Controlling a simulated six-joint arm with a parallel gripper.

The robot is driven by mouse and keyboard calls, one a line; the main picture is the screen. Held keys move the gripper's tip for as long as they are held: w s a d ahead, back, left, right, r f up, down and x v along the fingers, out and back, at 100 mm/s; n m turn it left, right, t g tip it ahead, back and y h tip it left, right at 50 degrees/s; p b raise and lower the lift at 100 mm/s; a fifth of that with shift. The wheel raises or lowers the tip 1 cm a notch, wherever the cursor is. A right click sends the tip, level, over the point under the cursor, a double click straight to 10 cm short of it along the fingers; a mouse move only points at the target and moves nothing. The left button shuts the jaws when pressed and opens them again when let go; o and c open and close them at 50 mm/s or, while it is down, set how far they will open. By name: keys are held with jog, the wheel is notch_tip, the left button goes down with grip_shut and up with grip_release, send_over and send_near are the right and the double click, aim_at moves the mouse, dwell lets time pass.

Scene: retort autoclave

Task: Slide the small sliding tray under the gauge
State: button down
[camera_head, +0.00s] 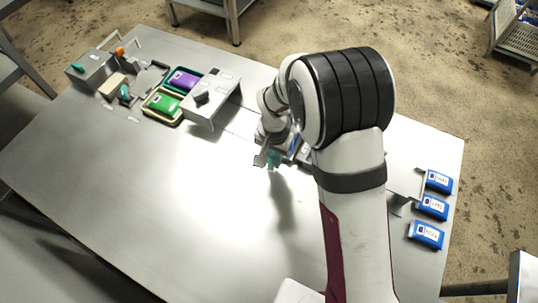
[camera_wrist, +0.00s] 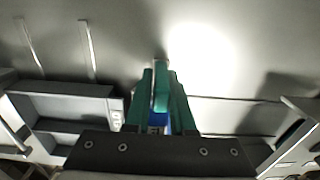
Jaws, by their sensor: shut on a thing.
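My gripper (camera_head: 268,160) is low over the middle of the table, beside my forearm. In the wrist view its dark green fingers (camera_wrist: 162,100) are closed around a lighter teal upright piece (camera_wrist: 160,86), which looks like a handle. A bit of blue (camera_wrist: 158,119) shows between the fingers, and blue also shows beside my gripper in the head view (camera_head: 294,144). The small sliding tray is mostly hidden by my arm and fingers, so I cannot tell its outline. A grey bridge-like block (camera_head: 225,88) stands left of my gripper; I cannot tell whether it is the gauge.
Trays with a green pouch (camera_head: 164,103) and a purple pouch (camera_head: 184,81) lie left of the grey block. A grey fixture (camera_head: 93,68) with teal handles is at the far left. Several blue pouches (camera_head: 432,207) lie along the right edge. The front-left table is clear.

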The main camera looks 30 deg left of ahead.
jog(key=c, duration=0.8)
grip_release()
jog(key=shift+d, duration=0.2)
notch_tip(320, 180, up, 16)
jog(key=shift+f, duration=0.15)
jog(key=s+d+r+m+y, duration=0.1)
jog(key=s+d+r+m, duration=0.2)
jog(key=d, duration=0.6)
jog(key=s+d+r, duration=0.3)
jog(key=s+d, duration=0.2)
jog(key=d, duration=0.4)
jog(key=s+d+f+m, duration=0.2)
jog(key=s+d, duration=0.2)
jog(key=s, duration=0.5)
jog(key=shift+s+d+f+m+y, duration=0.25)
jog(key=shift+s+d+m+y, duration=0.05)
jog(key=shift+s+y, duration=0.1)
